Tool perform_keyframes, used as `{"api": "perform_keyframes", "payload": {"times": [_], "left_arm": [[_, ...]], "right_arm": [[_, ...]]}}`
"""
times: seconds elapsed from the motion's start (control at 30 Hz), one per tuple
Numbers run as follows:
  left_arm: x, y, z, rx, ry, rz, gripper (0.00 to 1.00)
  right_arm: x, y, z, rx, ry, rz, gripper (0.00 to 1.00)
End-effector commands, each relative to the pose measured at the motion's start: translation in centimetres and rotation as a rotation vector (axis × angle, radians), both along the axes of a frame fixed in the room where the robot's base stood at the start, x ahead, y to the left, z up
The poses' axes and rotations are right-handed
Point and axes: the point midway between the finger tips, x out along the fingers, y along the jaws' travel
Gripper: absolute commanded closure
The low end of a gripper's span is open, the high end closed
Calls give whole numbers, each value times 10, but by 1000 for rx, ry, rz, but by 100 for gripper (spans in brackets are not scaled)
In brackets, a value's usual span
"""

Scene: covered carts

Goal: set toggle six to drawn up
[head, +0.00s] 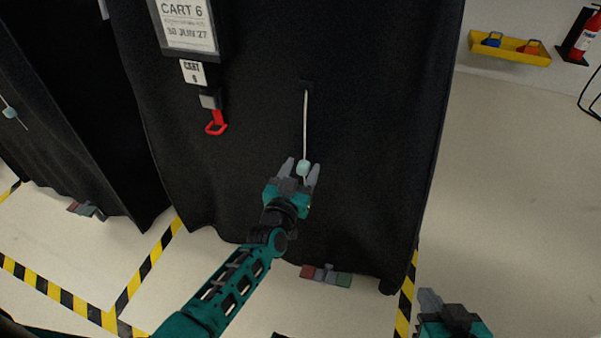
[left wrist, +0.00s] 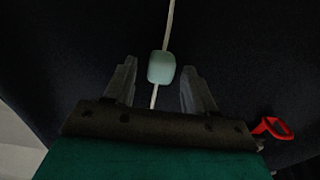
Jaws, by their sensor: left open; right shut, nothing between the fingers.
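The toggle (head: 304,168) of cart 6 is a small pale-green barrel on a white cord (head: 305,120) that hangs down the front of the black cover (head: 370,110). The cord comes out of a dark patch near the top. My left gripper (head: 302,172) is open, with a finger on either side of the toggle. In the left wrist view the toggle (left wrist: 161,67) sits between and slightly beyond the fingertips, apart from both. My right gripper (head: 430,296) is shut and empty at the lower right, away from the cart.
A label reading CART 6 (head: 187,22) hangs at the upper left of the cover, with a red pull handle (head: 216,123) below it. Another covered cart (head: 60,110) stands at the left with its own toggle (head: 10,112). A yellow wall tray (head: 510,48) is at the upper right. The floor at right is clear.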

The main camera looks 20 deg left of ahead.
Motion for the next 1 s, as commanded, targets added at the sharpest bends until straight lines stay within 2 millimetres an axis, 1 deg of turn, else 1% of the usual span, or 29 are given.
{"api": "perform_keyframes", "payload": {"times": [0.2,0.77,0.8,1.0], "left_arm": [[0,0,0,-1,0,0,45],[0,0,1,-1,-1,0,98],[0,0,1,-1,-1,0,100],[1,0,1,-1,-2,0,100]], "right_arm": [[0,0,0,0,0,1,100],[0,-1,-2,-6,3,4,100],[0,-1,-2,-6,3,4,100],[0,-1,-2,-7,3,4,100]]}}
